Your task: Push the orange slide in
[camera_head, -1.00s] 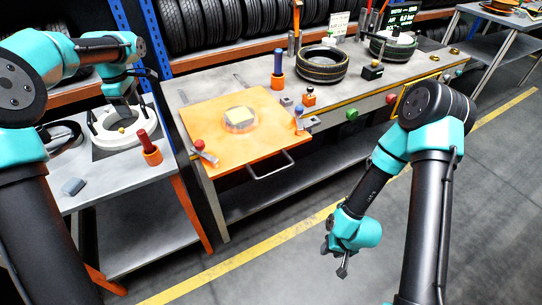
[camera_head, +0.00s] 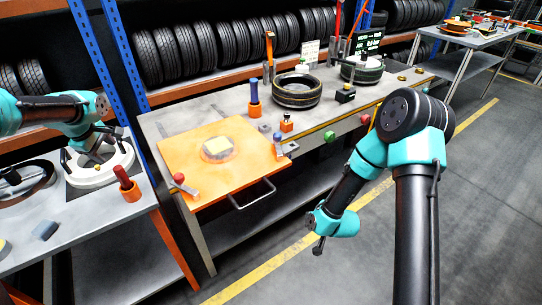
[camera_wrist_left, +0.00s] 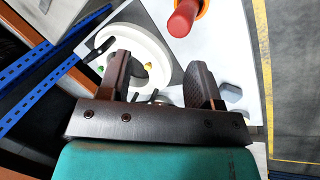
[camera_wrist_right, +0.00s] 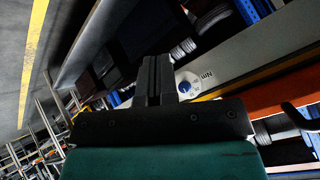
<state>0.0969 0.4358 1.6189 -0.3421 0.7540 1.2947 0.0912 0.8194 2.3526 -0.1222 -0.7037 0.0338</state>
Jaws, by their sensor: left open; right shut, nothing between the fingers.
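The orange slide (camera_head: 185,160) is a flat square plate at the left end of the grey workbench. Its front part juts past the bench's front edge, with a metal bar handle (camera_head: 268,197) on it. My left gripper (camera_head: 95,160) is over the white ring (camera_head: 112,176) on the left side table, away from the slide. It is open and empty in the left wrist view (camera_wrist_left: 160,78). My right gripper (camera_head: 318,246) is shut and empty, low in front of the bench and right of the handle.
A tyre (camera_head: 297,91) lies farther right on the bench. A red-handled tool (camera_head: 127,184) stands on the side table. The floor before the bench is clear, with a yellow line (camera_head: 265,270).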

